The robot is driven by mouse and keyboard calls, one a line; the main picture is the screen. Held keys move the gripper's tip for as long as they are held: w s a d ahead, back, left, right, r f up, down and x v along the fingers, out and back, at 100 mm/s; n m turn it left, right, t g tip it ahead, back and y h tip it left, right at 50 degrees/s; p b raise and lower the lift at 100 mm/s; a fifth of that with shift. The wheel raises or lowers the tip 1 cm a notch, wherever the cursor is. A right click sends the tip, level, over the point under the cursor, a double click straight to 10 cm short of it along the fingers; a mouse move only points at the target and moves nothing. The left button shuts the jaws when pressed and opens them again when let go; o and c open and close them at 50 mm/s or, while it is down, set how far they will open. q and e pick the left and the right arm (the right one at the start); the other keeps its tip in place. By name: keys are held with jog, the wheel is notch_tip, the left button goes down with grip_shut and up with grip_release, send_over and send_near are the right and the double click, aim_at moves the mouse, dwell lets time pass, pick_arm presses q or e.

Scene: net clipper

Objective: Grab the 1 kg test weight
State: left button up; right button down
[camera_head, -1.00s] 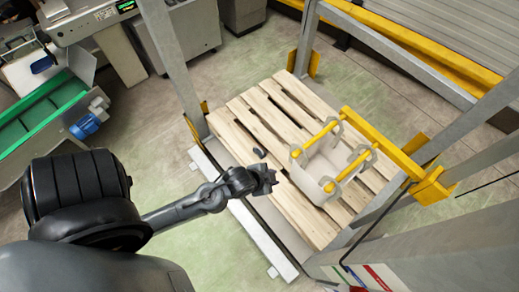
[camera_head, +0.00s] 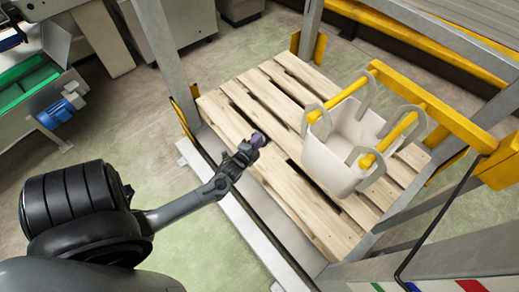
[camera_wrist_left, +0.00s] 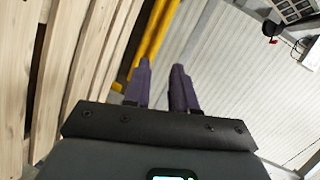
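My left gripper (camera_head: 258,140) reaches in over the near left edge of the wooden pallet (camera_head: 277,95). Its dark purple fingers also show in the left wrist view (camera_wrist_left: 160,78), with a clear gap between them and nothing visible in that gap. I cannot make out the 1 kg test weight now. A small dark object, possibly the weight, showed on the pallet a second ago; that spot is now at or behind my left fingertips. My right gripper is not in view.
Grey metal posts (camera_head: 165,65) frame the pallet. A green conveyor (camera_head: 28,85) with a blue motor (camera_head: 55,113) stands at the left.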

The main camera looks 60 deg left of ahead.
pick_arm(q)
jog(key=a+f+y+b, duration=0.1)
jog(key=a+f+b, duration=0.2)
jog(key=f+b, duration=0.4)
jog(key=w+a+f+y+b, duration=0.1)
jog(key=a+f+b, duration=0.2)
jog(key=f+b, duration=0.3)
jog(key=a+f+m+t+y+b, duration=0.1)
jog(key=a+f+b, duration=0.2)
jog(key=f+b, duration=0.4)
jog(key=shift+w+a+f+b, duration=0.1)
jog(key=shift+a+f+b, duration=0.1)
jog(key=shift+f, duration=0.25)
jog(key=shift+w+a+f+b, duration=0.1)
jog(key=shift+f+b, duration=0.05)
jog(key=shift+f, duration=0.3)
jog(key=shift+w+a+f, duration=0.1)
jog(key=shift+w+a, duration=0.1)
jog(key=b+x, duration=0.3)
jog(key=x, duration=0.2)
jog(key=shift+w+a, duration=0.1)
jog(key=shift+w, duration=0.1)
jog(key=b+x, duration=0.3)
jog(key=shift+w+b, duration=0.3)
jog(key=shift+w, duration=0.15)
jog(key=shift+w+a+r, duration=0.2)
jog(key=shift+w+a, duration=0.1)
jog(key=shift+w, duration=0.15)
jog(key=shift+s, duration=0.1)
jog(key=shift+c, duration=0.2)
